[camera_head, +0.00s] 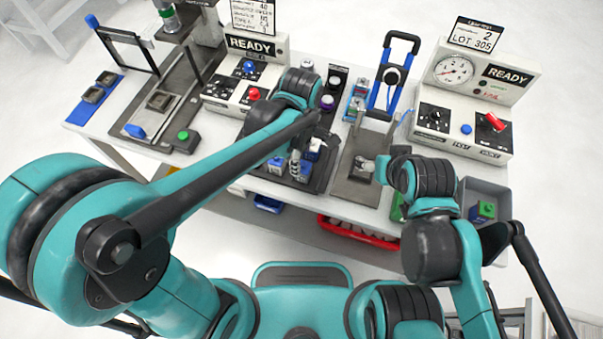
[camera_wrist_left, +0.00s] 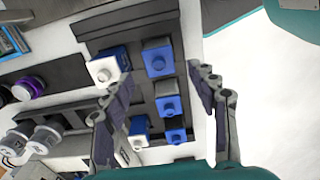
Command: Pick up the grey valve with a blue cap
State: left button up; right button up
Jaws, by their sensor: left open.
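My left gripper (camera_head: 297,165) hangs over a dark tray of small blue and pale pieces. In the left wrist view its two fingers (camera_wrist_left: 160,115) are apart, with nothing clearly held between them. Two pieces with pale bodies and blue parts, one upper (camera_wrist_left: 104,69) and one lower (camera_wrist_left: 139,131), sit on the left of the tray. I cannot tell which piece is the grey valve with a blue cap. My right gripper (camera_head: 374,169) is near a grey fixture; its fingers are unclear.
The dark tray (camera_wrist_left: 95,25) lies on the white table. Control boxes marked READY stand at the back left (camera_head: 257,50) and right (camera_head: 508,75). A blue-handled frame (camera_head: 400,42) stands between them. A grey bin (camera_head: 484,189) is at right and a red bin (camera_head: 359,233) below the table.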

aim_at(303, 170)
pick_arm(q)
jog(key=f+b, duration=0.1)
jog(key=f, duration=0.1)
jog(key=f+b, duration=0.1)
jog(key=f, duration=0.1)
jog(key=f+b, duration=0.1)
jog(key=f, duration=0.1)
jog(key=shift+d+f, duration=0.35)
jog(key=shift+s+r, duration=0.1)
jog(key=shift+c, duration=0.7)
jog(key=c, duration=1.2)
